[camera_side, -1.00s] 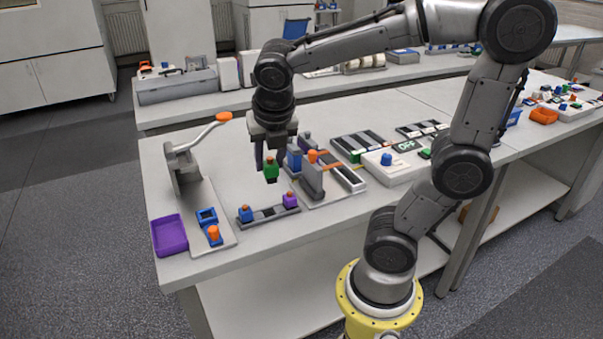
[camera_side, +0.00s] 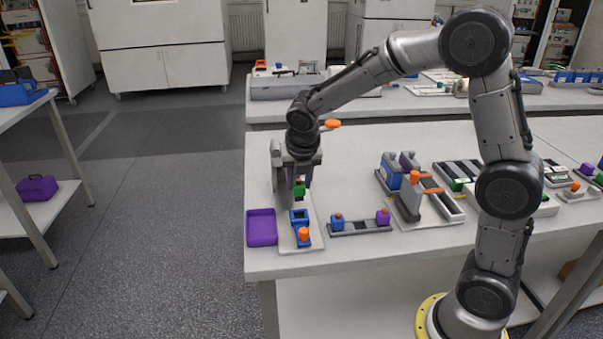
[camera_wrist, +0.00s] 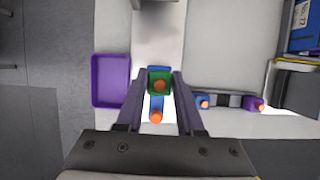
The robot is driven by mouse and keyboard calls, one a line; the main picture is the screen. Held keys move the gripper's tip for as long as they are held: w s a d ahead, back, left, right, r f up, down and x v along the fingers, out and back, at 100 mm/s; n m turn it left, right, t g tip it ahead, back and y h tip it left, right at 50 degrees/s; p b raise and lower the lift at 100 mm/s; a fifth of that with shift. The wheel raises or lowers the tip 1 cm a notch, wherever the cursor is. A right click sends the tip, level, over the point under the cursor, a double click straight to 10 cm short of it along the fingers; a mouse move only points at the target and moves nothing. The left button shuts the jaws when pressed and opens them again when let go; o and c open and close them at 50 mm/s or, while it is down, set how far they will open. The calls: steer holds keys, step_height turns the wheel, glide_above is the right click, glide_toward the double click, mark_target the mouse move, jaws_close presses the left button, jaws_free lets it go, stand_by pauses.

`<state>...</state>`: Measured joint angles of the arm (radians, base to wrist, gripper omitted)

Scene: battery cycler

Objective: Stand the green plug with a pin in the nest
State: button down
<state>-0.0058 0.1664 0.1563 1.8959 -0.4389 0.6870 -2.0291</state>
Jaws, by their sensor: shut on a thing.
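My gripper (camera_side: 299,184) is shut on the green plug (camera_side: 299,191). The plug hangs between the fingers above the blue nest (camera_side: 299,217) on the white base plate. In the wrist view the green plug (camera_wrist: 159,84) shows an orange pin or knob on top. It covers most of the blue nest (camera_wrist: 157,104) below it. An orange knob (camera_side: 304,234) stands on a blue part just in front of the nest; it also shows in the wrist view (camera_wrist: 156,118). In the side view the plug is upright and apart from the nest.
A purple tray (camera_side: 261,227) lies left of the nest. A grey rack (camera_side: 360,227) to the right holds a blue plug (camera_side: 337,222) and a purple plug (camera_side: 383,217). A grey fixture (camera_side: 409,200) stands further right.

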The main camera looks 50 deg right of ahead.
mark_target(299, 195)
steer(key=shift+f, duration=2.75)
steer(key=shift+f, duration=0.25)
steer(key=shift+c, duration=2.3)
jaws_free()
